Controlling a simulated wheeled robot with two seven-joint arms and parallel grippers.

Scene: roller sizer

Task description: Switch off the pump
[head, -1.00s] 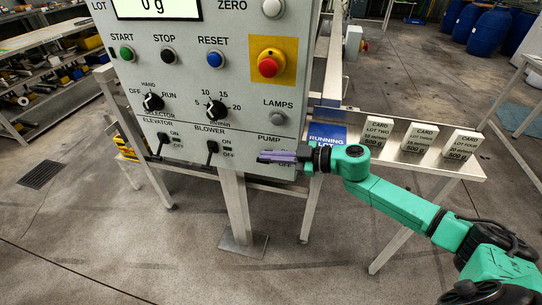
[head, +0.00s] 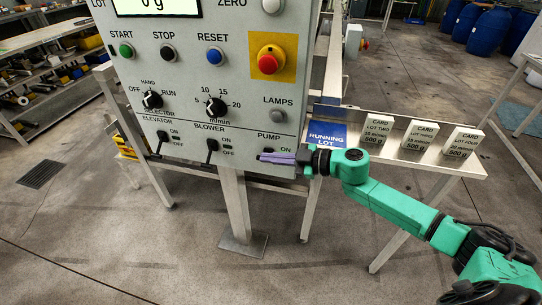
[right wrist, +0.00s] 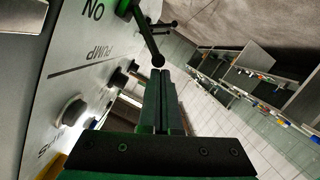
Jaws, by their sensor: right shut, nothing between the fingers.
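The grey control panel (head: 190,95) has a PUMP label (head: 268,136) at its lower right, with ON below it. My right gripper (head: 260,157), with purple fingers, is shut and empty in front of the pump switch, and hides its lever in the head view. In the right wrist view the black pump lever (right wrist: 148,38) ends in a ball just beyond my closed fingertips (right wrist: 165,71). It leans toward the PUMP label side, unlike the levers behind it. I cannot tell whether the fingertips touch it. My left gripper is out of view.
The blower lever (head: 211,150) and elevator lever (head: 161,142) are to the left, both angled down. A red stop button (head: 268,63) on yellow is above. A metal shelf (head: 466,169) with several white cards stands right of the panel. Floor below is free.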

